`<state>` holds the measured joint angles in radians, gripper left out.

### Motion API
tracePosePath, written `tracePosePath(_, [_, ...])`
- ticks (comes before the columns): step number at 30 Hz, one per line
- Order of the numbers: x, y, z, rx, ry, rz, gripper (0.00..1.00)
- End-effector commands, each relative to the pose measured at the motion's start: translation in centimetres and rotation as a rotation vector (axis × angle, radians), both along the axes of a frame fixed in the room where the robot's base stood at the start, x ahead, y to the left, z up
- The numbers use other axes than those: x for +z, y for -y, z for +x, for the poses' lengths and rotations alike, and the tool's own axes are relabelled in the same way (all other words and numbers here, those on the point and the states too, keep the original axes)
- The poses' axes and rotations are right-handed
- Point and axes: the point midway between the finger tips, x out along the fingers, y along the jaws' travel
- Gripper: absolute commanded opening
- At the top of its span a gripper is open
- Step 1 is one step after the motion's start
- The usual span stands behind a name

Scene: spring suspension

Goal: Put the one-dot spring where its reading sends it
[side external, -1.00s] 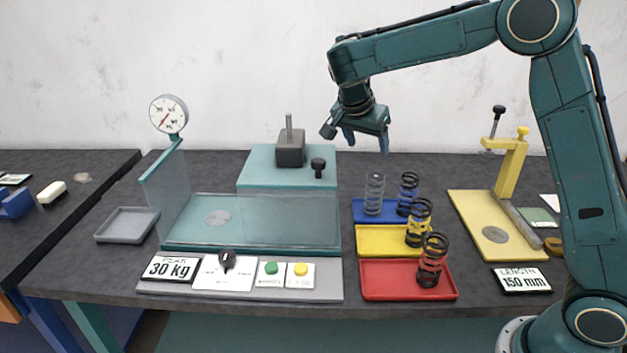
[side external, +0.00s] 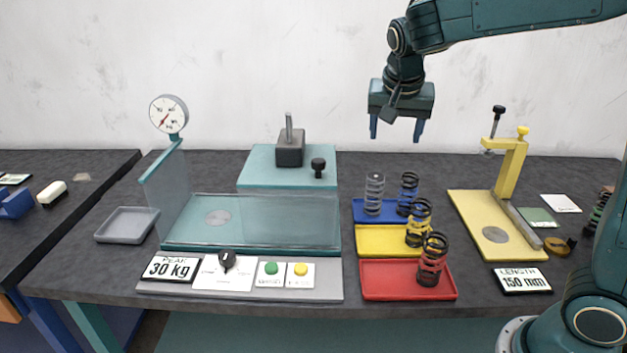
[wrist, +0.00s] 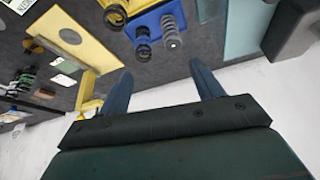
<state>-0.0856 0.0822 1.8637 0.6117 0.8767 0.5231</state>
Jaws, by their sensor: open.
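My gripper (side external: 396,134) is open and empty, high above the back of the bench behind the trays; its two fingers also show in the wrist view (wrist: 160,72). A grey spring (side external: 374,194) and a black spring with blue (side external: 408,193) stand on the blue tray (side external: 364,217). A black spring with yellow (side external: 419,223) stands on the yellow tray (side external: 375,241). A black spring with red (side external: 432,260) stands on the red tray (side external: 385,280). The dots are too small to read, so I cannot tell which spring is the one-dot one.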

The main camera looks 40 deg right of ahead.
Motion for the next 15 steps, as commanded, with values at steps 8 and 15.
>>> tracePosePath(8, [1.8,-1.4,-6.2,0.262,0.003,0.024,0.66])
tracePosePath(15, [1.9,-3.1,-11.6,0.494,0.014,0.025,0.66])
